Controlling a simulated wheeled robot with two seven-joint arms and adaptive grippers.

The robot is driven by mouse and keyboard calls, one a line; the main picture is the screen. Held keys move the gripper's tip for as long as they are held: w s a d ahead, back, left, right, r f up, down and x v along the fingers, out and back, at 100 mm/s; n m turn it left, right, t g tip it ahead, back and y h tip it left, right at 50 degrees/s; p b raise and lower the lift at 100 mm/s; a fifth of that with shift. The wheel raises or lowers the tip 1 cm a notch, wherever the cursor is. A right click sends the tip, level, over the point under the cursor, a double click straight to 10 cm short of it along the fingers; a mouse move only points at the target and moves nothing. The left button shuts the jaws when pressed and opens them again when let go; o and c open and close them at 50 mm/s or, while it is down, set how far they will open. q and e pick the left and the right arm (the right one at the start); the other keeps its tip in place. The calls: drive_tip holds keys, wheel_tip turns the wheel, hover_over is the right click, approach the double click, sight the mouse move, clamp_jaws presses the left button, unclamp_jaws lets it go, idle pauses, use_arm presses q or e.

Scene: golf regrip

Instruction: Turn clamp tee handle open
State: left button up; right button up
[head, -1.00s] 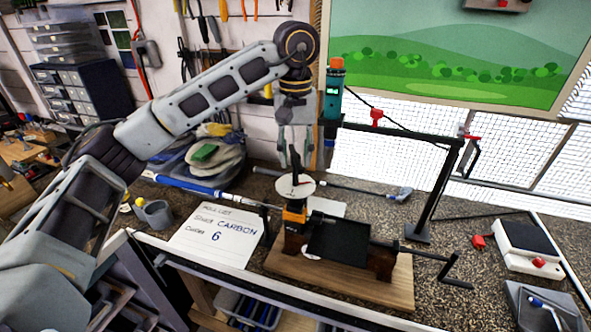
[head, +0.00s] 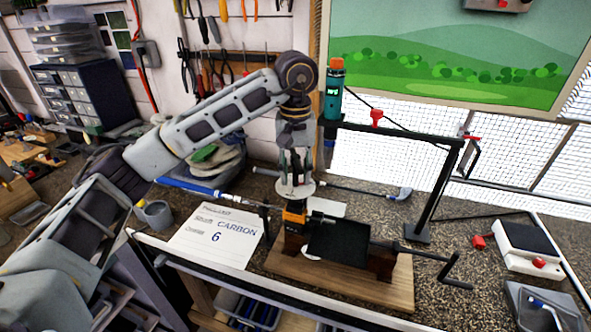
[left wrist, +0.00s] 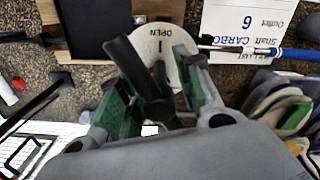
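The black tee handle (left wrist: 146,78) stands over a white disc (head: 309,187) that reads OPEN with an arrow; the disc also shows in the left wrist view (left wrist: 160,42). The disc sits on top of the orange-and-black clamp (head: 294,216) on a wooden base (head: 345,287). My left gripper (head: 295,182) points down at the disc; in the left wrist view (left wrist: 157,80) its green-padded fingers are open on either side of the handle, with gaps visible. In the head view the fingers mostly hide the handle. My right gripper is not in view.
A black stand (head: 430,195) rises behind right. A grey cup (head: 156,214) stands near the left bench edge.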

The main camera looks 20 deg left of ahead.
use_arm(q)
drive_tip(key=shift+c, duration=0.3)
clamp_jaws()
